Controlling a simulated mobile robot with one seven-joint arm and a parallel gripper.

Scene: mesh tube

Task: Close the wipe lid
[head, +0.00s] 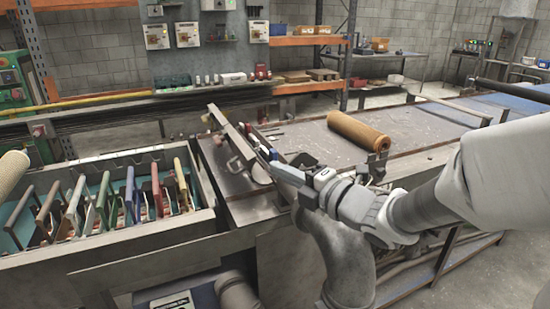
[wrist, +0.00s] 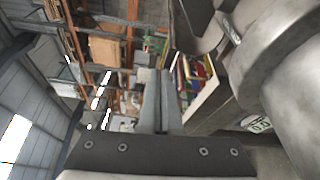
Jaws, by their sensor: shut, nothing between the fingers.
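A raised, tilted flat grey panel (head: 231,134) stands over the metal bench, just left of my gripper. It looks like the wipe lid, though I cannot be sure. My gripper (head: 272,158) reaches in from the right with its fingers pointing up and left, close to the panel's right side. I cannot tell whether they touch. In the wrist view my gripper's fingers (wrist: 157,75) are together with nothing between them. The panel's lower end is partly hidden near my gripper, and I cannot clearly make out the lid in the wrist view.
A bin (head: 150,235) with several coloured upright frames stands at the left. A tan mesh roll (head: 358,133) lies on the bench behind my gripper. A large grey pipe (head: 345,262) stands below my arm. The bench top (head: 425,122) right of the roll is mostly clear.

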